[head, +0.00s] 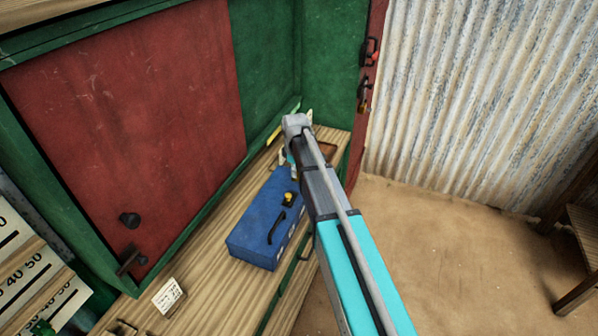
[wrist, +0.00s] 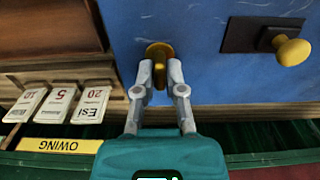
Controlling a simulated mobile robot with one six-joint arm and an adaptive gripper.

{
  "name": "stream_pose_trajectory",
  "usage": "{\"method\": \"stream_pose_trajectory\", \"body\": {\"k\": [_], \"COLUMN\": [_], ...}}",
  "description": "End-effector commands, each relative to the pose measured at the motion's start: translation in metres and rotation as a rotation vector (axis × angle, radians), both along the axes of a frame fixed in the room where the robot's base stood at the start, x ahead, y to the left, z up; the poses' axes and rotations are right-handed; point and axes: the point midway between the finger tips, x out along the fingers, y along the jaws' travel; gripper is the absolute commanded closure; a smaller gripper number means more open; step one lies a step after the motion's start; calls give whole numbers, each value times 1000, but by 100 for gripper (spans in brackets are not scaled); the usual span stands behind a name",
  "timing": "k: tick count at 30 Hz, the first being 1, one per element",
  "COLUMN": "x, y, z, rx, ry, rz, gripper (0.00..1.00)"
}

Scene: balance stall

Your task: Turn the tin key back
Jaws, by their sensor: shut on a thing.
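The blue tin (head: 262,222) stands on the wooden counter in the head view, with a dark handle and a small yellow knob (head: 288,198) on top. In the wrist view the tin's blue face (wrist: 200,85) fills the upper middle. The brass key (wrist: 160,72) sits in a round brass plate on that face. My gripper (wrist: 160,84) is shut on the key, one finger on each side. The yellow knob (wrist: 291,52) on a dark plate is to the right. In the head view my arm hides the gripper and the key.
Several white number cards (wrist: 58,104) and a yellow OWING label (wrist: 60,145) lie left of the gripper. A brown wooden box (wrist: 50,28) stands beside the tin. The counter (head: 215,280) has a small written card (head: 168,296). A red panel (head: 130,130) rises behind.

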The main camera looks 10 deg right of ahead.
Motion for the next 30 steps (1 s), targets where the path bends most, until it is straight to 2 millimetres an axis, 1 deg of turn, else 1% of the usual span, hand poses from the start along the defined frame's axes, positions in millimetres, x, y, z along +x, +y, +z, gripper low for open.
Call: {"method": "stream_pose_trajectory", "body": {"k": [1,2,3,7,23,26,30], "x": [-4,-4,-4,-3,-1,-1,0], "y": [-1,-1,-1,0,0,0,0], "z": [0,0,0,0,1,4,15], "rx": [-2,-2,-2,-1,0,0,0], "ry": [7,7,8,6,2,2,1], "rz": [0,0,0,0,-1,-1,-1], "gripper": [100,84,77,52,51,51,51]}}
